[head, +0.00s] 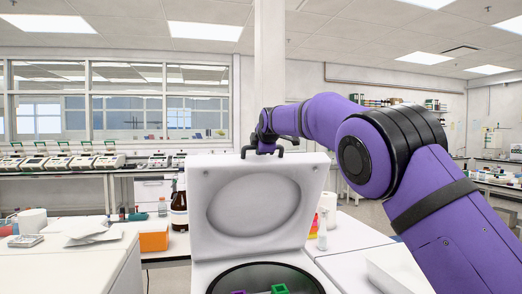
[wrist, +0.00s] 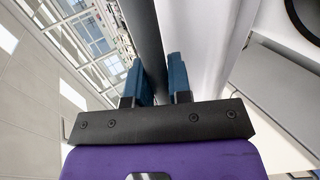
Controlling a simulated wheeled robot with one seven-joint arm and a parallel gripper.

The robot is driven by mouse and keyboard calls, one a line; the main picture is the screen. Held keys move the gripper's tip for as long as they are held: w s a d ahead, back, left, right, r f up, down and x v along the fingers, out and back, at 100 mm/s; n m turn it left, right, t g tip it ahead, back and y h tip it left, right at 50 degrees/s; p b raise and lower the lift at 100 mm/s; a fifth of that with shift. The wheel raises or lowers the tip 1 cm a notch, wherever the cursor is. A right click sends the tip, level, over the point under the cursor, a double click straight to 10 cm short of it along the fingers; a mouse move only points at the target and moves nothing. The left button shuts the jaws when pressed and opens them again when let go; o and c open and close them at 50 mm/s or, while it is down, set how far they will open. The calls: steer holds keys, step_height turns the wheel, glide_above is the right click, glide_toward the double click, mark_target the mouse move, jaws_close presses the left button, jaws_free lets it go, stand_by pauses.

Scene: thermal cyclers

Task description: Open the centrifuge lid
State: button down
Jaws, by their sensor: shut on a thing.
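The centrifuge lid (head: 258,203) is white with a round recess on its inner face. In the head view it stands raised, nearly upright, at the back of the white centrifuge (head: 200,275). The dark bowl below it is uncovered, with a green item (head: 279,289) and a purple item inside. My gripper (head: 262,153) is at the lid's top edge and is shut on it.
Left of the centrifuge are an orange box (head: 153,237) and a brown bottle (head: 179,208). A white squeeze bottle (head: 323,232) stands on the right, and an open white tray (head: 400,270) sits nearer. Thermal cyclers (head: 80,161) line the far bench.

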steer(key=c, duration=1.1)
jaws_free()
steer(key=shift+o, duration=0.2)
steer(key=v, duration=1.1)
steer(key=s+d+f+m+g+h, duration=0.1)
steer(key=s+d+m, duration=0.4)
steer(key=s+d, duration=0.6)
steer(key=s+d+f+m+g+h, duration=0.15)
steer(key=s+d+m, duration=0.35)
steer(key=s+d, duration=0.6)
steer(key=s+d+f+m+g, duration=0.1)
steer(key=s+d+f+m, duration=0.2)
steer(key=s+f, duration=0.3)
steer(key=s+d+f+m+g+h, duration=0.1)
steer(key=s+d+f+m, duration=0.3)
steer(key=s, duration=0.9)
steer(key=s+d+f+m+g, duration=0.2)
steer(key=s+d+f+m, duration=0.2)
steer(key=s+f, duration=0.3)
steer(key=s, duration=0.3)
steer(key=shift+f+m, duration=0.3)
steer(key=shift+f, duration=0.05)
